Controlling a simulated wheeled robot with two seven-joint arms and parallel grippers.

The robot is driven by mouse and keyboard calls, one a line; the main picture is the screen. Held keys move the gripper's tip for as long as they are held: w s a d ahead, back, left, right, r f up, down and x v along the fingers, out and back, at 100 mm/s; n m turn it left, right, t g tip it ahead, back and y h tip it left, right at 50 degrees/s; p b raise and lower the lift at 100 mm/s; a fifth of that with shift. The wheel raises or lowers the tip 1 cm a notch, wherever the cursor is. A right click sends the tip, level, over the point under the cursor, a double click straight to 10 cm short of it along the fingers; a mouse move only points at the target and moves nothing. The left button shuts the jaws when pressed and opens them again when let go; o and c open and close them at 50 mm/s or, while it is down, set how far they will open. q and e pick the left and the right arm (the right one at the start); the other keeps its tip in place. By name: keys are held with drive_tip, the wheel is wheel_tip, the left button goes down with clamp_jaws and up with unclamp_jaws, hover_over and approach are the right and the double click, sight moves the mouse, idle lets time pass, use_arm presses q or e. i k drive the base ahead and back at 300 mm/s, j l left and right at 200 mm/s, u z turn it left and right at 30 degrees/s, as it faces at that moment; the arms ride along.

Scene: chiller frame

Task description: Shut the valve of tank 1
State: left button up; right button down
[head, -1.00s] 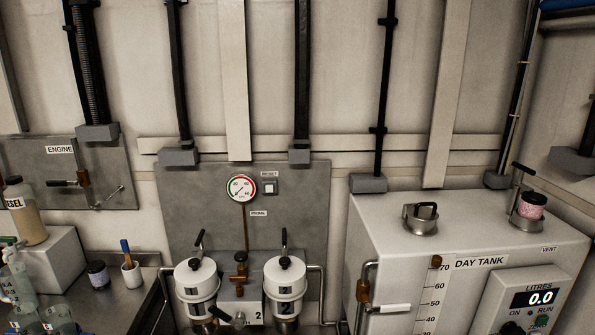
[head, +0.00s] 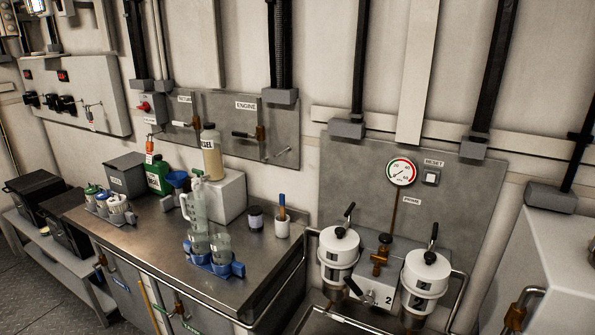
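No tank marked 1 can be made out. The label text is too small to read. On the grey panel, two white filter canisters stand side by side, the left canister (head: 338,258) and the right canister (head: 424,284). A selector plate with a "2" (head: 383,292) and a brass fitting (head: 381,255) are between them. Neither gripper is in view.
The steel bench (head: 150,232) carries a bottle (head: 211,155), a green can (head: 158,176), a jug (head: 195,205) and small jars. A brass engine valve (head: 260,134) is on the wall plate behind. The day tank (head: 550,255) is at the right edge. Floor shows at lower left.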

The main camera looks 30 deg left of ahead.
sight(94, 265)
drive_tip(key=u, duration=1.1)
